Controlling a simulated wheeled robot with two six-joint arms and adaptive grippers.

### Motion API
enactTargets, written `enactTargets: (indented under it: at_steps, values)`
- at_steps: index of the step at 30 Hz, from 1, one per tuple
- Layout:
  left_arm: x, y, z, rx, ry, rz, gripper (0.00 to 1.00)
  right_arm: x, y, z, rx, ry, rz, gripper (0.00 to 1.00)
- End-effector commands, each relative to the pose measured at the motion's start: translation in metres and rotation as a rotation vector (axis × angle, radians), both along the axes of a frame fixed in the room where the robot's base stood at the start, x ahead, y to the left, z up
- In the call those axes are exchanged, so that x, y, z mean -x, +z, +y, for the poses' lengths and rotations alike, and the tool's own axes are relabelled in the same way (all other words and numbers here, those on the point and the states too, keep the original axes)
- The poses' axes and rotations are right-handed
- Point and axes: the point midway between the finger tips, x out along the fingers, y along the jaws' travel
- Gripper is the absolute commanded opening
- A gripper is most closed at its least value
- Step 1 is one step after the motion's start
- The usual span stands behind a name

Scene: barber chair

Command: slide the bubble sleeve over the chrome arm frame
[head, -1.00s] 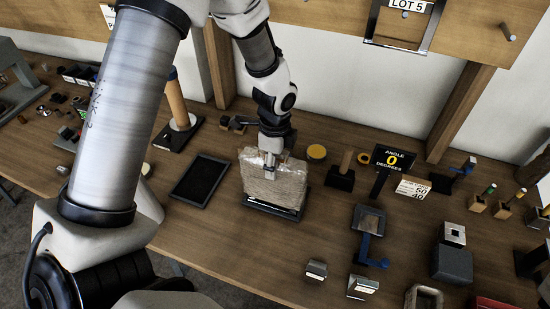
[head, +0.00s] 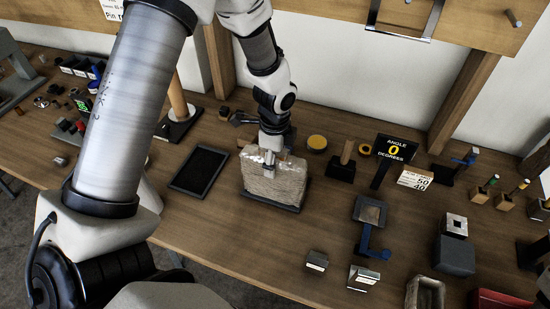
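The bubble sleeve (head: 284,184) is a clear, crinkled upright pouch standing on a low black holder (head: 272,203) on the bench. The chrome arm frame (head: 402,36) hangs on the wooden wall board at the top; its upper part is cut off by the picture edge. My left gripper (head: 269,170) points down at the sleeve's top edge, with its fingertips over the near face. The fingers overlap closely, so I cannot tell whether they pinch the film. My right gripper is out of view.
A black tablet (head: 200,173) lies left of the sleeve, with a wooden post stand (head: 178,98) behind it. A yellow disc (head: 317,142), a wooden-handled block (head: 345,164) and an angle sign (head: 394,149) stand to the right. The bench in front of the sleeve is clear.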

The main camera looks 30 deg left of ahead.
Motion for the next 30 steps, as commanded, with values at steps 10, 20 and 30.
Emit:
enactTargets:
  at_steps: [10,20,30]
  values:
    - [0.0,0.002,0.0,0.0,0.0,-0.001,0.82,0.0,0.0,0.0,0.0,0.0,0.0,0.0]
    - [-0.001,0.065,0.0,0.001,0.0,-0.006,0.82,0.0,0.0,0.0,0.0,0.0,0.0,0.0]
    - [0.0,0.119,0.0,0.0,0.001,-0.001,0.82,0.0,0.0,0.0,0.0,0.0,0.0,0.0]
